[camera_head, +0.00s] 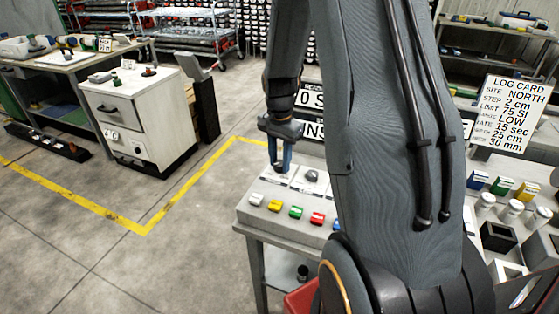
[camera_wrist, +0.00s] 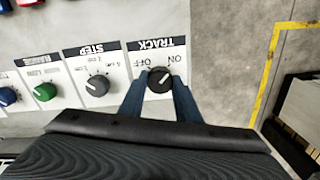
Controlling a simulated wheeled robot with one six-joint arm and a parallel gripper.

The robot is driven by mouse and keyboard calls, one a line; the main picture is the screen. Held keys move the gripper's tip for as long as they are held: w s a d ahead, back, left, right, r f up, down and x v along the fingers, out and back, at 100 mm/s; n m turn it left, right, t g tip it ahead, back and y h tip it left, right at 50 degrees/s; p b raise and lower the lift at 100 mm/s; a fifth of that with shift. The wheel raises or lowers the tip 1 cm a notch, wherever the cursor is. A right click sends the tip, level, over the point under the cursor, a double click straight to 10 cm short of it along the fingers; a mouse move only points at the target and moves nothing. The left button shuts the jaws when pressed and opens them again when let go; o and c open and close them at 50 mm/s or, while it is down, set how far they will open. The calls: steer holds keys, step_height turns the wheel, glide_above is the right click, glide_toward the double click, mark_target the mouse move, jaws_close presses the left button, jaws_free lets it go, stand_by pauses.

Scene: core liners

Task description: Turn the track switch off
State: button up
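The track switch (camera_wrist: 160,80) is a round black knob with a white pointer line, on a panel plate labelled TRACK. The plate appears upside down in the wrist view, with ON at the right and OFF at the left of the knob. The pointer line slants to the upper right, toward the ON side. My gripper (camera_wrist: 160,84) has its two blue fingers on either side of the knob and looks open; I cannot tell whether they touch it. In the head view my gripper (camera_head: 281,168) points down at the back of the console (camera_head: 262,222).
Beside the track switch are a grey STEP knob (camera_wrist: 97,86), a green RANGE knob (camera_wrist: 45,92) and a blue knob (camera_wrist: 8,96). Coloured switches line the console front. A log card (camera_head: 511,115) stands at the right. A white cabinet (camera_head: 140,115) stands left across open floor.

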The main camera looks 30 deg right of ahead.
steer(key=c, duration=0.4)
steer(key=shift+o, duration=0.2)
steer(key=n+p, duration=0.1)
steer(key=n, duration=0.3)
steer(key=n+p, duration=0.1)
steer(key=n, duration=0.3)
steer(key=shift+n, duration=0.3)
steer(key=n+p, duration=0.1)
steer(key=n, duration=0.3)
steer(key=n+p, duration=0.1)
steer(key=n, duration=0.4)
steer(key=shift+n, duration=0.3)
